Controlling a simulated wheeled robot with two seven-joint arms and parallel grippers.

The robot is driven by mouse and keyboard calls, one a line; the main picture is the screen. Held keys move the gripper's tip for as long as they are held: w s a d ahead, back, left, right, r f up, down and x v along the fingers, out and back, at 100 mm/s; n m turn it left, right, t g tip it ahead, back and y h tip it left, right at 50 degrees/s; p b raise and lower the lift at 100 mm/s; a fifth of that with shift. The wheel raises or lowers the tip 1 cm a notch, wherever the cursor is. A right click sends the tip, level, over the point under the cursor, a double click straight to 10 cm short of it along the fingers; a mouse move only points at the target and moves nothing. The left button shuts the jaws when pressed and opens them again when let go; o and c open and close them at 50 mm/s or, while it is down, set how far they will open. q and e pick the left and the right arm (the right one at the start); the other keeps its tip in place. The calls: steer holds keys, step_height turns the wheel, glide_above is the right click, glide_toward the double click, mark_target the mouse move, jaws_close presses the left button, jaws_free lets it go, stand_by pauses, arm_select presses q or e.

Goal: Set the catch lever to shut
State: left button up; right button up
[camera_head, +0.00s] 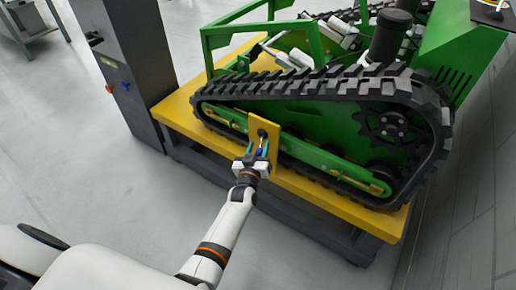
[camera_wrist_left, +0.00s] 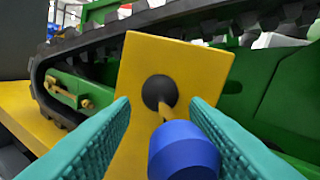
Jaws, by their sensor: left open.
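The catch lever has a blue knob (camera_wrist_left: 184,150) on a thin yellow stem, which comes out of a black round pivot (camera_wrist_left: 159,92) on an upright yellow plate (camera_wrist_left: 150,62). In the head view the yellow plate (camera_head: 264,132) stands at the side of the green tracked carrier (camera_head: 310,147). My left gripper (camera_head: 258,150) is open, its teal fingers on either side of the blue knob. The wrist view shows the fingers (camera_wrist_left: 165,135) apart, with the knob between them; I cannot tell whether either touches it. The stem slants down and to the right there. My right gripper is not in view.
The carrier's black track (camera_head: 330,86) runs just behind the plate. The carrier stands on a yellow-topped platform (camera_head: 182,112). A dark grey cabinet (camera_head: 133,62) with small red and blue controls stands at the left. The floor (camera_head: 75,150) at left is clear.

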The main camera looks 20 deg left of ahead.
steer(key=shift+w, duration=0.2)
arm_select(q)
steer(key=shift+s, duration=0.25)
steer(key=s+d+p, duration=0.1)
steer(key=s+p, duration=0.1)
steer(key=s, duration=0.9)
steer(key=shift+s+d, duration=0.2)
steer(key=shift+d, duration=0.15)
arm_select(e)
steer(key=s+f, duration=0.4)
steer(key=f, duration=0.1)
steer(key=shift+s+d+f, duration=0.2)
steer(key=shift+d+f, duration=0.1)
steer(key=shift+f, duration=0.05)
